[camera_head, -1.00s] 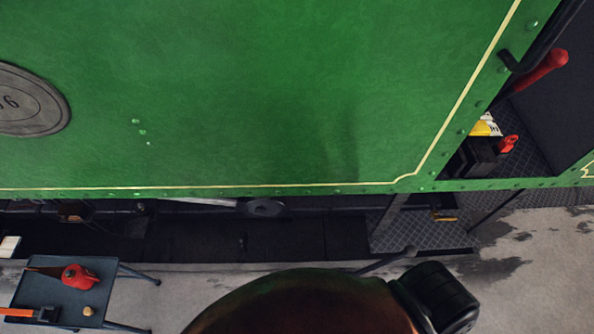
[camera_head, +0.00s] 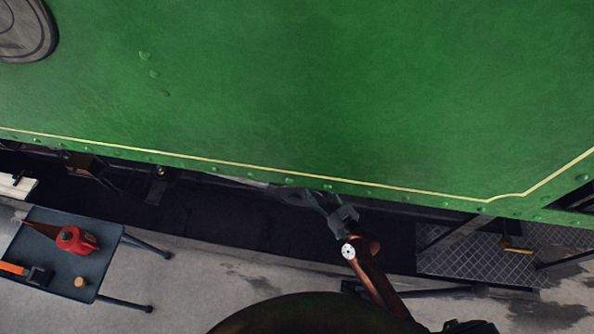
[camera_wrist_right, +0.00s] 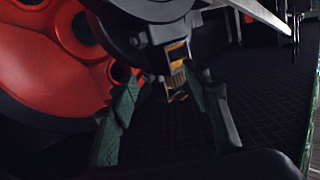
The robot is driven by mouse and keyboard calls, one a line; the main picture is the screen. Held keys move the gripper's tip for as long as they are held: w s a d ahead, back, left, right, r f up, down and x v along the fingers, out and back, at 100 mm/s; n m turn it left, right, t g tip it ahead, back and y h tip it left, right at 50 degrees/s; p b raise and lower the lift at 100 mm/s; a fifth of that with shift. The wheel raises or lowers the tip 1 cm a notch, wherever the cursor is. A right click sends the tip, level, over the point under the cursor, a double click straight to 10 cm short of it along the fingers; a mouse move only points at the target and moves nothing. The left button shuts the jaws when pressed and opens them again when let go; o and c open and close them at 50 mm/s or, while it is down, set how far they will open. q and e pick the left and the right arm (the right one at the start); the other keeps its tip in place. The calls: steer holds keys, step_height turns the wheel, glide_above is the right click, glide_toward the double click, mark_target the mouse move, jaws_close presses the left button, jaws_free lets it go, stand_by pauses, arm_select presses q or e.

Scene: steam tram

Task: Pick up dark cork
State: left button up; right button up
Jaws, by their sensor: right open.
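I cannot make out a dark cork for certain. A small tan cork-like piece (camera_head: 79,282) sits on the small dark table at lower left in the head view. A tiny pale spot (camera_head: 160,172) shows in the dark gap under the green panel, too small to identify. My right gripper (camera_head: 322,199) reaches into that gap by a grey rod. In the right wrist view its two dark green fingers (camera_wrist_right: 162,108) are apart. A small brass-coloured part (camera_wrist_right: 178,54) shows beyond and between them; nothing is clearly held. My left gripper is out of view.
The green tram side (camera_head: 330,90) overhangs the dark gap. The dark table (camera_head: 105,245) carries a red oil can (camera_head: 76,240) and an orange-handled tool (camera_head: 14,268). A chequered step (camera_head: 470,262) lies right. A red wheel (camera_wrist_right: 45,55) is close by in the wrist view.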

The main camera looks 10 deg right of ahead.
steer(key=shift+t+y, duration=0.4)
steer(key=w+a+r, duration=0.1)
steer(key=w, duration=0.1)
steer(key=w+a+r+b, duration=0.1)
steer(key=w+a, duration=0.1)
steer(key=w, duration=0.1)
steer(key=w+a+r+b, duration=0.1)
steer(key=w+a, duration=0.1)
steer(key=w, duration=0.1)
steer(key=shift+w+r, duration=0.1)
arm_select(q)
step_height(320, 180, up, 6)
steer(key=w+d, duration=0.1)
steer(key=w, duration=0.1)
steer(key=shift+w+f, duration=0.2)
arm_select(e)
steer(key=shift+d, duration=0.1)
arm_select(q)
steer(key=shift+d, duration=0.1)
arm_select(e)
steer(key=shift+c, duration=0.2)
steer(key=c, duration=0.8)
